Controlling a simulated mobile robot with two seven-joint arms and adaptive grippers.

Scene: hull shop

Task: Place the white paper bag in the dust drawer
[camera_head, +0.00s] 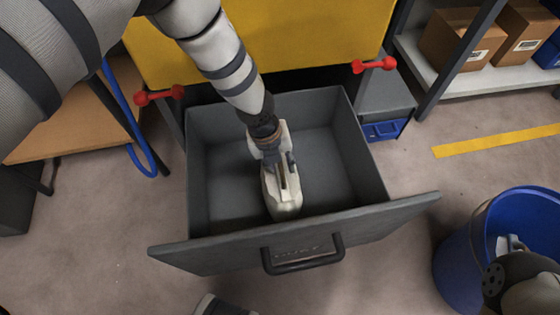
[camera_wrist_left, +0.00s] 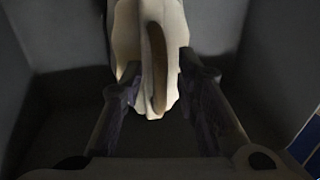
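The white paper bag (camera_head: 285,197) is upright inside the open grey dust drawer (camera_head: 215,190), near its front panel. A dark slit shows along its top. My left gripper (camera_head: 277,163) reaches down into the drawer from above with one finger on each side of the bag. In the left wrist view the bag (camera_wrist_left: 150,60) fills the space between the two fingertips (camera_wrist_left: 160,78), which appear to press on its sides. Whether the bag's underside touches the drawer floor is hidden.
A yellow cabinet (camera_head: 290,45) with red handles (camera_head: 374,65) stands behind the drawer. A blue bucket (camera_head: 455,260) is at lower right. A shelf (camera_head: 480,78) with cardboard boxes (camera_head: 462,38) is at upper right. A wooden bench (camera_head: 75,130) and blue hose (camera_head: 137,150) are at left.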

